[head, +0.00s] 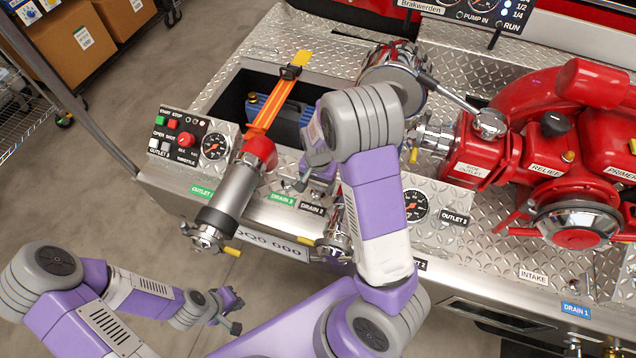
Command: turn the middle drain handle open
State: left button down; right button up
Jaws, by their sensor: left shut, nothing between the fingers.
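The drain labels sit on the front panel edge: green DRAIN 3 (283,200), DRAIN 2 (312,209) just to its right, and blue DRAIN 1 (575,310) far right. My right gripper (312,187) points down just above the DRAIN 2 label. It and my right arm cover most of the small metal drain handles there, so I cannot tell the middle handle's position or whether the gripper touches it. Its finger opening is also unclear. My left gripper (232,310) is shut and empty, low at the left over the floor, away from the panel.
A silver outlet pipe with a red collar (261,152) juts out left of the drains. Another outlet fitting (336,240) is partly behind my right arm. A control box (180,138), an open bay with an orange strap (272,103), and red pump pipes (560,110) surround the panel.

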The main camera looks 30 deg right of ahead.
jog(key=c, duration=0.6)
jog(key=shift+n, duration=0.4)
jog(key=n, duration=0.8)
jog(key=shift+p, duration=0.35)
jog(key=n, duration=0.9)
jog(key=shift+p, duration=0.3)
jog(key=shift+n, duration=0.3)
